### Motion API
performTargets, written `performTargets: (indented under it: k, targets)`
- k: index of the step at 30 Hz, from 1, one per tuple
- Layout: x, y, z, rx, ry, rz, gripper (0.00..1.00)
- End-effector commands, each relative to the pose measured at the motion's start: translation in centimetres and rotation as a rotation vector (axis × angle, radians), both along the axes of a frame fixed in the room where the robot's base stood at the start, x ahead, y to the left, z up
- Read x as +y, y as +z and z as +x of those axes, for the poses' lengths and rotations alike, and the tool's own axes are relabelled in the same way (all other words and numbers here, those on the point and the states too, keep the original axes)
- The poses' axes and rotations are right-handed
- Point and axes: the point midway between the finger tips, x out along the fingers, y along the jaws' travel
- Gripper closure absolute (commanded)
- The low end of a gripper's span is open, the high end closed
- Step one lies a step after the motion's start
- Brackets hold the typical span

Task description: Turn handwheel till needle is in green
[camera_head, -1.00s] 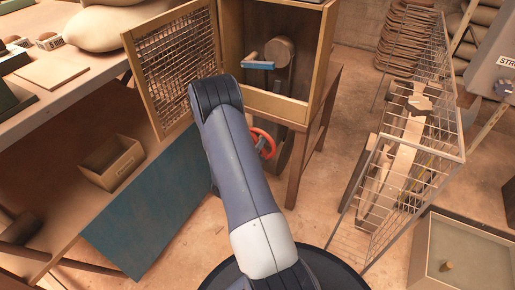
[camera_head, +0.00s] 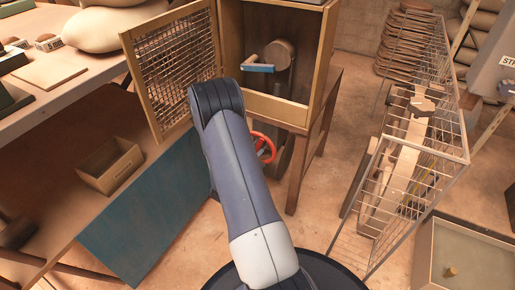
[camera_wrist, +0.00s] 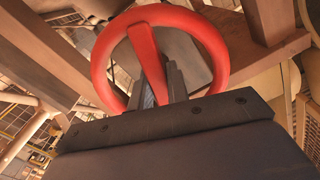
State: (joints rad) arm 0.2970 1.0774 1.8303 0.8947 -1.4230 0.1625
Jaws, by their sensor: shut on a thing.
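The red handwheel (camera_head: 262,135) shows in the head view just right of my arm, low beside the wooden cabinet's legs. My arm hides its left part. In the wrist view the handwheel (camera_wrist: 217,45) fills the upper middle, with its ring and a broad red spoke facing me. My gripper (camera_wrist: 160,85) has its two dark fingers inside the ring, shut on the spoke near its lower end. My gripper is hidden behind my arm in the head view. No gauge, needle or green zone can be made out in either view.
The open wooden cabinet (camera_head: 226,40) holds a crank with a blue grip (camera_head: 258,68). Its mesh door (camera_head: 175,68) stands open to the left. A workbench (camera_head: 60,85) with an open box (camera_head: 109,165) is at left. A wire rack (camera_head: 420,150) stands at right, beyond bare floor.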

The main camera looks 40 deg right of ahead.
Motion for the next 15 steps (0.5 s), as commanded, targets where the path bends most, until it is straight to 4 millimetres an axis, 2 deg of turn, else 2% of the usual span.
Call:
performTargets:
  k: [15]
  targets:
    - [-0.02,-0.03,0.00,-0.454,0.000,0.189,1.00]
